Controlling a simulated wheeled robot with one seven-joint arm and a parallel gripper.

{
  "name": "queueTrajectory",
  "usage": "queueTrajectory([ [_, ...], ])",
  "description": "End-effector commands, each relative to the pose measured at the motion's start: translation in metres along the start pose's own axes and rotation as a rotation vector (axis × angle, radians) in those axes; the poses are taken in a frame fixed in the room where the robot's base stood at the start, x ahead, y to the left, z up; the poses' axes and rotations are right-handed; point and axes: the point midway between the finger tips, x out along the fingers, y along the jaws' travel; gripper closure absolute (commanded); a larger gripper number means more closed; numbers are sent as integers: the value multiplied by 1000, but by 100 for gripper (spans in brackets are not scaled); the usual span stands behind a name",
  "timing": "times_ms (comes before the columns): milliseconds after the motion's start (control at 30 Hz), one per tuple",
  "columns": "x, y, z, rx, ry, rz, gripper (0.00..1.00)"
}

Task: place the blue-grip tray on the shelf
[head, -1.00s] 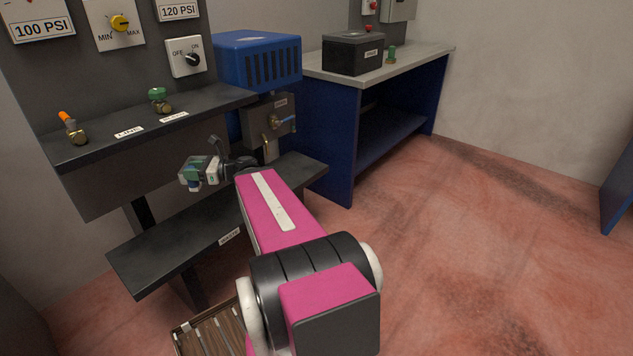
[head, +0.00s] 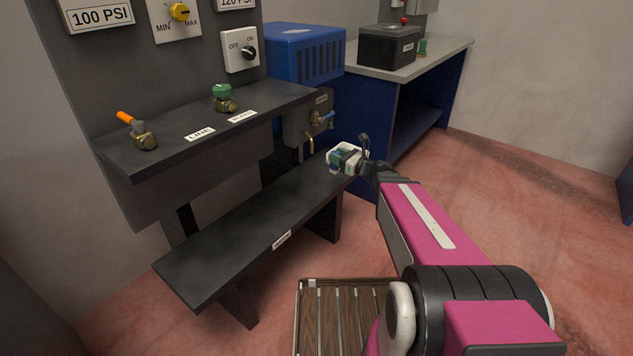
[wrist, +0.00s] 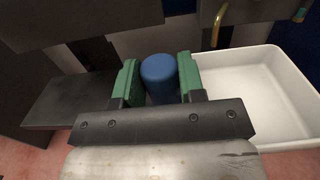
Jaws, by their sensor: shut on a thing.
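In the wrist view, my gripper (wrist: 160,78) has green finger pads on either side of a blue grip (wrist: 160,72) and is shut on it. A white, shallow, empty tray (wrist: 262,80) lies to the right of the grip. Its left part is hidden behind the right finger. In the head view my gripper (head: 340,160) is over the far right end of the low black shelf (head: 230,235); the tray cannot be clearly made out there. The shelf also shows at the left of the wrist view (wrist: 65,105), and its bare top is clear.
An upper black ledge (head: 175,150) carries an orange-handled valve (head: 140,132) and a green-knobbed valve (head: 224,98). A brass tap (head: 318,120) sticks out behind my gripper. A blue workbench (head: 395,105) stands beyond. A slatted wooden pallet (head: 340,315) lies on the floor.

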Motion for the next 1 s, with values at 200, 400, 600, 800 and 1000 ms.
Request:
queueTrajectory([
  [200, 74, 20, -48, 5, 11, -9, 100],
  [400, 110, 37, -74, 5, 26, -17, 100],
  [600, 122, 39, -84, 6, 30, -22, 100],
  [800, 140, 19, -100, 6, 30, -21, 100],
  [1000, 167, -10, -125, 5, 31, -21, 100],
])
